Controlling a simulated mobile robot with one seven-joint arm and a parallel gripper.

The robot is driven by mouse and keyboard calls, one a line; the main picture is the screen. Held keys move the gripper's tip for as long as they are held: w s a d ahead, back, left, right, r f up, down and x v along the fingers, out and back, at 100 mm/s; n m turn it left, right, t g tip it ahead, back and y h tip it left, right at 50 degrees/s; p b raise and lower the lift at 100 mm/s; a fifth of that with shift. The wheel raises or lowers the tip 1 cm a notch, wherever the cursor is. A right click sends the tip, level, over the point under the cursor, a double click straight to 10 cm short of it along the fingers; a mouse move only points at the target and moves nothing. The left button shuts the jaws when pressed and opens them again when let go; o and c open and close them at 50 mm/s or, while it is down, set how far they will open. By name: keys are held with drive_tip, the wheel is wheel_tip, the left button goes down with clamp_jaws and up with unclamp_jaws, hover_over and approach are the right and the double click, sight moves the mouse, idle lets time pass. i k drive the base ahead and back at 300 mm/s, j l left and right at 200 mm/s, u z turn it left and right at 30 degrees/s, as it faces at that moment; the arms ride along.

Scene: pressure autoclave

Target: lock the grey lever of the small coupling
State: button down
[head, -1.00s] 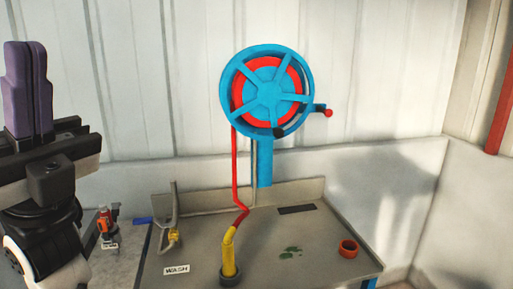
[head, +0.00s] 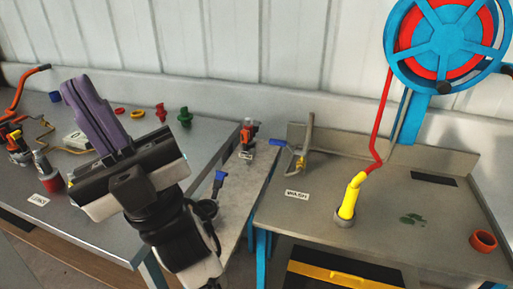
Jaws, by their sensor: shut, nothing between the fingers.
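My gripper (head: 75,88) has purple fingers pressed together and pointing up. It is shut and empty, raised in front of the left bench. I cannot make out the small coupling or its grey lever for certain. A small orange and dark fitting (head: 248,135) stands on the narrow middle counter, to the right of my gripper and apart from it. A black fitting with a blue handle (head: 219,184) is at that counter's near left edge, beside my arm. More small fittings (head: 17,145) are at the far left of the bench. My arm hides part of the left bench.
The left bench (head: 110,235) bears red, green and yellow small parts and an orange-handled pipe. The wash table (head: 300,225) on the right has a yellow hose end, a grey bent pipe (head: 309,135) and an orange ring (head: 483,241). A blue reel (head: 440,60) hangs above it.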

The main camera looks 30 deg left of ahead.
sight(256, 123)
drive_tip(key=i+l+u, duration=0.2)
drive_tip(key=l+u, duration=0.2)
drive_tip(key=i+l+u, duration=0.2)
drive_tip(key=u, duration=0.2)
drive_tip(key=l+u, duration=0.35)
drive_tip(key=k+l+u, duration=0.2)
drive_tip(key=l+u, duration=0.2)
drive_tip(key=l, duration=0.15)
drive_tip(key=k+l+u, duration=0.15)
drive_tip(key=l+u, duration=0.2)
drive_tip(key=i, duration=1)
